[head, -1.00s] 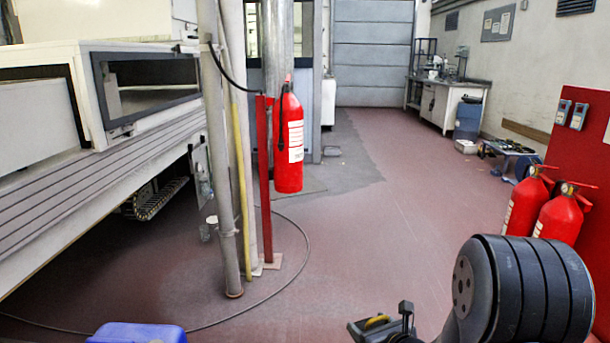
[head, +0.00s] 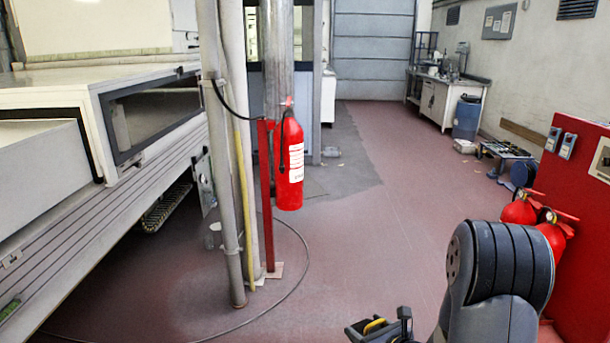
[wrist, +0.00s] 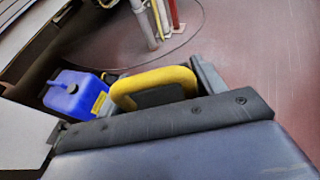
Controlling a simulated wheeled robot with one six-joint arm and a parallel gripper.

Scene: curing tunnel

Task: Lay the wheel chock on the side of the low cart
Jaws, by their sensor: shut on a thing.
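My gripper (head: 382,327) shows at the bottom of the head view, shut on a dark thing with a yellow handle, which I take for the wheel chock (head: 374,326). In the wrist view the chock's yellow handle (wrist: 152,82) arches up behind a dark bar. Most of the chock's body is hidden. A low blue wheeled platform (head: 506,150), probably the low cart, stands on the floor at the back right, well away from my gripper. It is small in the head view, and its side is hard to make out.
A fire extinguisher (head: 290,162) hangs on a red post beside grey pipes (head: 222,160). Two more stand by a red panel (head: 580,215) at right. A long machine (head: 110,215) fills the left. A blue canister (wrist: 75,95) is on the floor. The middle floor is clear.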

